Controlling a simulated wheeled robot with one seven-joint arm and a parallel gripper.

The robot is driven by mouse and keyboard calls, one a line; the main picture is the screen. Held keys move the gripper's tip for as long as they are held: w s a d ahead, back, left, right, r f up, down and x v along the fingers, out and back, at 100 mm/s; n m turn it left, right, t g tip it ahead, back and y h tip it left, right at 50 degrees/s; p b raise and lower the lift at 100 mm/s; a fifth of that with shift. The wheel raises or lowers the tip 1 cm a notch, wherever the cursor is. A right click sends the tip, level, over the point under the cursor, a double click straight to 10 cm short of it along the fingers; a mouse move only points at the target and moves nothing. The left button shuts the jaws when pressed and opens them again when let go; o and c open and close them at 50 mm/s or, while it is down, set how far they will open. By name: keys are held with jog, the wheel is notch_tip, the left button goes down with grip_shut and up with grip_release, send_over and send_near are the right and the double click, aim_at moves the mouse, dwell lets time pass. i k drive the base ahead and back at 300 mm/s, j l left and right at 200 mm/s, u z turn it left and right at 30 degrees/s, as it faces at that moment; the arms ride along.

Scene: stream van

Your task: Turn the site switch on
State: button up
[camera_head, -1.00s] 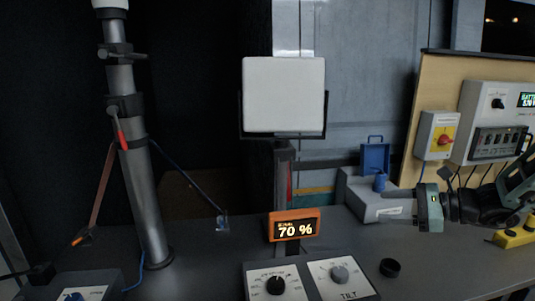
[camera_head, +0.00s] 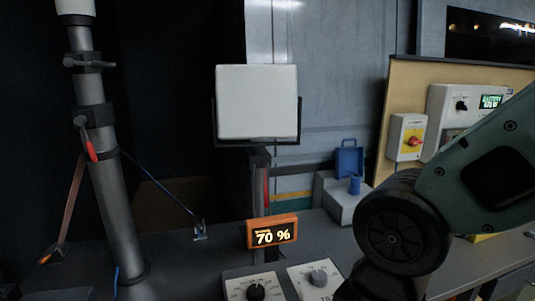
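A red rotary knob on a yellow plate (camera_head: 414,141) sits on a small white box on the tan board at the right. It looks like a switch, but its label is too small to read, so I cannot tell if it is the site switch. To its right a larger white box (camera_head: 441,100) carries a black knob (camera_head: 462,106) and a lit green battery display (camera_head: 491,101). My arm covers the lower right, hiding that box's lower part. My gripper is out of sight.
A white square panel (camera_head: 257,101) stands mid-view above an orange display (camera_head: 271,232) reading 70 %. Two dial plates with a black knob (camera_head: 256,292) and grey knob (camera_head: 318,278) lie in front. A grey mast (camera_head: 108,190) stands left. A blue case (camera_head: 349,158) sits behind.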

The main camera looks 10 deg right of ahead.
aim_at(414, 140)
jog(key=z, duration=0.8)
jog(key=i+u, duration=0.4)
jog(key=i, duration=0.3)
